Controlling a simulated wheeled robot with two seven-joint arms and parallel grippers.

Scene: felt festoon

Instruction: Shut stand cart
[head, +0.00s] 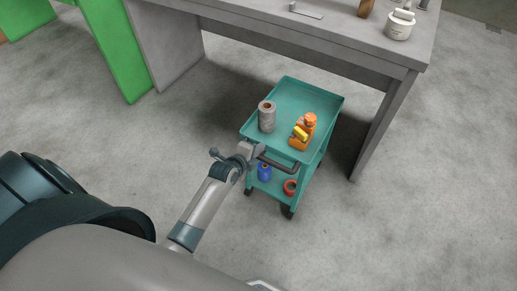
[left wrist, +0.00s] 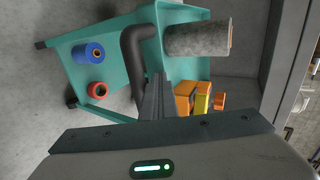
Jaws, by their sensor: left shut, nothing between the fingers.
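The stand cart (head: 291,95) is teal, with a top tray, a lower shelf and dark wheels. It stands partly under the grey table. Its dark handle (head: 281,164) is on the near side of the top tray and also shows in the left wrist view (left wrist: 132,48). My left gripper (head: 256,149) is shut and empty at the tray's near edge, beside the handle's left end. In the left wrist view its fingers (left wrist: 157,88) point toward the tray edge by the handle. I cannot tell whether they touch. My right gripper is out of view.
The tray carries a grey roll (head: 267,117) and an orange and yellow item (head: 304,131). The lower shelf holds a blue spool (head: 264,172) and a red spool (head: 290,187). The grey table (head: 270,30) has a leg (head: 378,125) right of the cart. Floor on the right is clear.

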